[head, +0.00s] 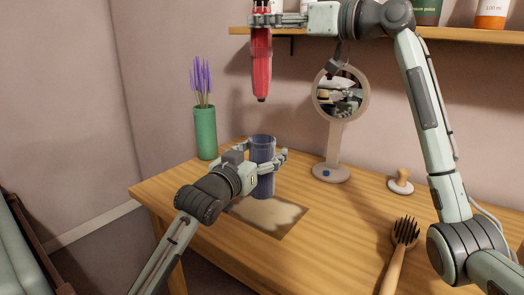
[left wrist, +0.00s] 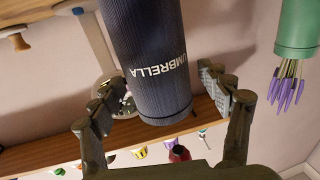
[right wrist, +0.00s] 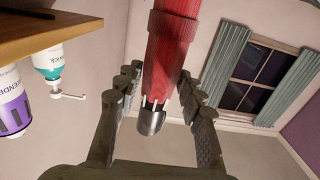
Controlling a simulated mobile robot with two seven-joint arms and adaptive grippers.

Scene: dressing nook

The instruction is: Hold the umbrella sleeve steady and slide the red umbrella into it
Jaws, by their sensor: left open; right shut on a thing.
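The umbrella sleeve (head: 263,182) is a dark blue cylinder standing upright on the table, its open top facing up. In the left wrist view the sleeve (left wrist: 150,60) shows the word UMBRELLA, upside down. My left gripper (head: 268,163) is open, its fingers on either side of the sleeve's upper part, with a gap visible on at least one side. The red umbrella (head: 261,72) hangs upright, tip down, above the sleeve and apart from it. My right gripper (head: 277,19) is shut on its upper part.
A beige and brown mat (head: 283,219) lies under the sleeve. A green vase (head: 205,134) with lavender stands behind left, a round mirror (head: 333,150) behind right. A stamp-like wooden knob (head: 401,183) and a hairbrush (head: 396,256) are at right. A shelf (head: 470,35) with bottles runs above.

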